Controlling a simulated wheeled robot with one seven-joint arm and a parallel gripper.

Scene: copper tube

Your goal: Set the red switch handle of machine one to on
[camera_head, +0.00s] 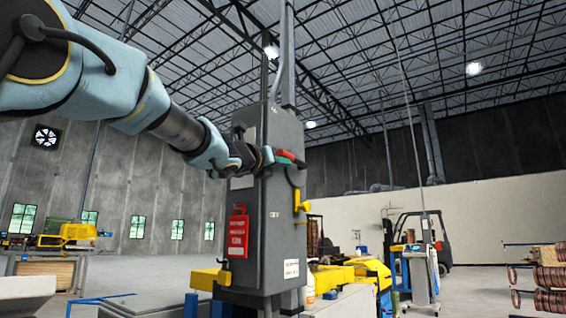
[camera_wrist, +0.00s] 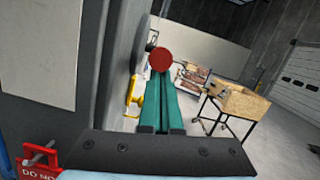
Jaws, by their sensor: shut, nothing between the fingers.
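The grey electrical cabinet (camera_head: 279,230) of the machine stands upright in the middle of the head view. Its red switch handle (camera_head: 291,155) is on the upper right side, with a round red end (camera_wrist: 160,60) in the wrist view. My gripper (camera_head: 281,158) reaches across the cabinet's front to this handle. In the wrist view my green fingers (camera_wrist: 160,82) are together, with nothing held between them. Their tips are at the red end, which overlaps them in the picture; I cannot tell whether they touch. The fingers hide part of the handle.
A yellow lever (camera_head: 301,202) is lower on the cabinet's right side. A red sign (camera_head: 238,236) hangs on its front. Yellow machine parts (camera_head: 335,277) lie low at the right. A cart with a wooden box (camera_wrist: 240,102) stands farther off, with open floor around it.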

